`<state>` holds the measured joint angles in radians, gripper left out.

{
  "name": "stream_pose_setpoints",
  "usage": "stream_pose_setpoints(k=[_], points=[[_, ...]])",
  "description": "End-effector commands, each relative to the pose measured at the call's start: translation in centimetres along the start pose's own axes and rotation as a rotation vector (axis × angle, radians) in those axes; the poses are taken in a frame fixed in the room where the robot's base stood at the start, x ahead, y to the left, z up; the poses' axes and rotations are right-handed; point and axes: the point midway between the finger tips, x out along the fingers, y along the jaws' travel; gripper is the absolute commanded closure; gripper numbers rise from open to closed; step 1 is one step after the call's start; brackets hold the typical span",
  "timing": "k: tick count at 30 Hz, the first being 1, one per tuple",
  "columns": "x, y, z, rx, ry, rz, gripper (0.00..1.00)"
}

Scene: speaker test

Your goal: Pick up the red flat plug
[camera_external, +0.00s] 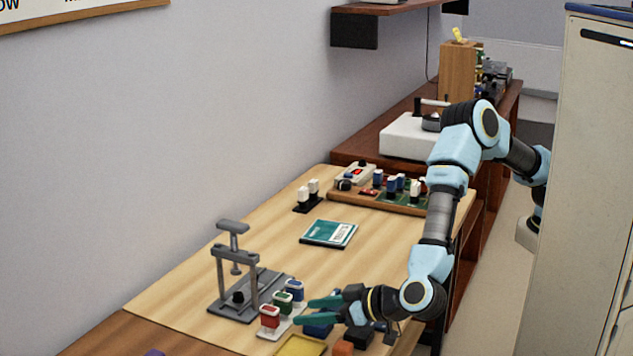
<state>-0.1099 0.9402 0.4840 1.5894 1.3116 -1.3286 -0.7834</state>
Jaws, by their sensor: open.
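A red plug (269,318) with a pale top stands at the near end of a small white holder (287,332), close to the table's front. A green plug (282,301) and a blue plug (295,290) stand behind it in the same row. My gripper (306,311) is just right of the row, with its teal fingers apart and pointing left toward the plugs. Nothing shows between the fingers. From this view I cannot tell how high the fingers are above the holder. The red plug appears apart from them.
A grey press-like stand (234,270) is close behind and left of the plugs. A yellow tray (301,347), an orange block (342,348) and a dark blue object (318,330) lie near my gripper. A teal book (329,233) and a component board (385,197) lie farther back.

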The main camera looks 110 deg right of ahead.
Motion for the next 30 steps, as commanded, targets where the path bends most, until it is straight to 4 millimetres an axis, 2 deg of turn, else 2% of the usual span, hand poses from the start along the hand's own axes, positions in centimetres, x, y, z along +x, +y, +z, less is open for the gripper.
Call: stream_pose_setpoints(k=[5,12,17,24,30], points=[[1.6,0.2,0.0,0.000,-0.001,0.012,0.36],[5.1,0.1,-0.1,0.001,0.000,0.008,0.36],[6.6,0.1,-0.2,0.001,0.000,0.010,0.36],[10.0,0.0,-0.4,0.001,0.000,0.008,0.36],[10.8,0.0,-0.3,0.000,0.001,0.006,0.36]])
